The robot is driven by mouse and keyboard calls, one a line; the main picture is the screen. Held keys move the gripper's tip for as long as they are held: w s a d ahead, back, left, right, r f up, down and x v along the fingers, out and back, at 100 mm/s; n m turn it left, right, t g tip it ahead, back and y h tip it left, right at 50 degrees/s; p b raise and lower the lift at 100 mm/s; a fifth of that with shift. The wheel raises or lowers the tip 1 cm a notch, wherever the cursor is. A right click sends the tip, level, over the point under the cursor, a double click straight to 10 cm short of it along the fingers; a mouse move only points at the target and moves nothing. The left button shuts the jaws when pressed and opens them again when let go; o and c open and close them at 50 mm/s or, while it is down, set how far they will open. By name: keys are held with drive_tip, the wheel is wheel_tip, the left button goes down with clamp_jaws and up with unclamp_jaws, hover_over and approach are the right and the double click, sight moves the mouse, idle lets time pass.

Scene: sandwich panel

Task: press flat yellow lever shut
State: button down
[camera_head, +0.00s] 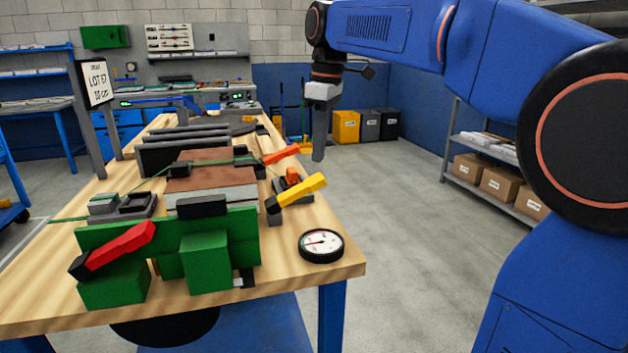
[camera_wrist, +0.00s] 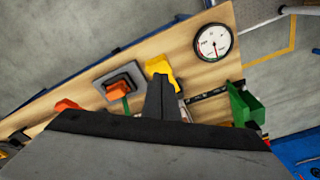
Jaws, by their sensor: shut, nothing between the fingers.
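The yellow lever (camera_head: 302,191) is on the right side of the wooden workbench, beside an orange-topped dark clamp base (camera_head: 291,184). It slopes upward to the right from its dark pivot, so it is not lying flat. My gripper (camera_head: 318,157) points down above and behind the lever, apart from it in the head view. Its fingers are shut and empty. In the wrist view the yellow lever (camera_wrist: 160,69) shows just beyond the fingertips (camera_wrist: 158,78), which hide part of it.
A round dial gauge (camera_head: 321,245) lies near the bench's front right corner. A green fixture with a red lever (camera_head: 121,246) stands at the front. Another red-orange lever (camera_head: 281,154) is farther back, near the brown panel (camera_head: 212,170). Open floor lies right of the bench.

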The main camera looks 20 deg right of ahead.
sight(318, 178)
drive_tip(key=shift+w+a+f, duration=0.1)
drive_tip(key=shift+a+f, duration=0.05)
drive_tip(key=shift+f, duration=1.95)
drive_tip(key=shift+f, duration=2)
drive_tip(key=shift+s+d+r, duration=0.3)
drive_tip(key=shift+s+d, duration=0.1)
drive_tip(key=shift+d, duration=0.25)
drive_tip(key=shift+s+d+r, duration=0.25)
drive_tip(key=shift+s+d, duration=0.15)
drive_tip(key=shift+d, duration=0.2)
